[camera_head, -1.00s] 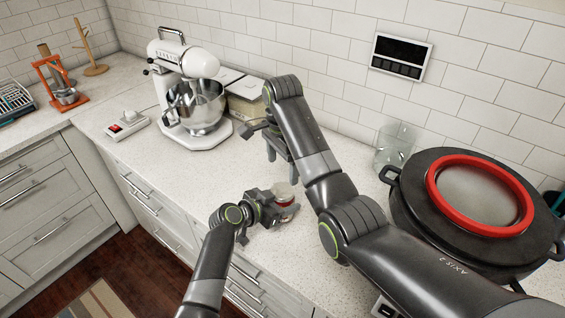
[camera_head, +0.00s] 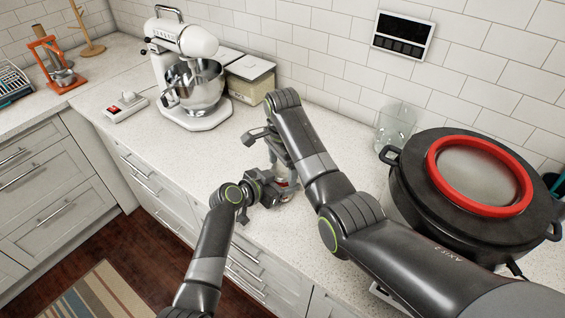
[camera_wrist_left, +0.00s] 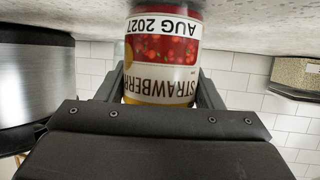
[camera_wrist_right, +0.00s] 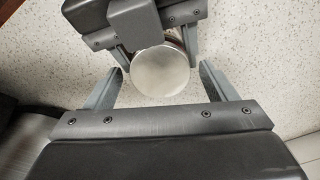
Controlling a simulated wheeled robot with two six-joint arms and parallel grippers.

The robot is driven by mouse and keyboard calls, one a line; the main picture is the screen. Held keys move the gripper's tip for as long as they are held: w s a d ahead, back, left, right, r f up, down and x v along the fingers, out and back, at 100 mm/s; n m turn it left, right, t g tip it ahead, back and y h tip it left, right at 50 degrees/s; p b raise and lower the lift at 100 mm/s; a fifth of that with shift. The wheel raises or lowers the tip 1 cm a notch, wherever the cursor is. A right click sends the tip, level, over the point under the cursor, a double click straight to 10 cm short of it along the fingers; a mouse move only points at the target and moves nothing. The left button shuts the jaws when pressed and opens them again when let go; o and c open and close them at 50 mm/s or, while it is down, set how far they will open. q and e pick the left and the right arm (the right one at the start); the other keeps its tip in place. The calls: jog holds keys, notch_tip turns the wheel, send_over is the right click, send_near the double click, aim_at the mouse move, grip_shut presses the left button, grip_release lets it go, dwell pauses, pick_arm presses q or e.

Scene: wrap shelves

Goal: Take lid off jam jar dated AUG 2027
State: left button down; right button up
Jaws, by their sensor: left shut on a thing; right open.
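The jam jar (camera_wrist_left: 162,60) shows in the left wrist view, upside down in that picture, with a strawberry label reading AUG 2027. My left gripper (camera_head: 277,187) is shut around the jar's body on the counter; its fingers also show on both sides of the jar in the left wrist view (camera_wrist_left: 160,92). The round silver lid (camera_wrist_right: 160,71) shows from above in the right wrist view. My right gripper (camera_wrist_right: 160,82) is open, with one finger on each side of the lid and gaps between. In the head view my right arm hides most of the jar.
A large black pot (camera_head: 440,235) with a red-rimmed lid stands at the right. A clear glass container (camera_head: 395,128) stands near the wall. A stand mixer (camera_head: 185,75) and a lidded box (camera_head: 250,82) are at the back left. The counter left of the jar is clear.

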jog(key=c, duration=1)
jog(key=n, duration=0.5)
jog(key=shift+r, duration=0.1)
jog(key=n, duration=0.5)
jog(key=o, duration=1.1)
jog(key=shift+c, duration=0.2)
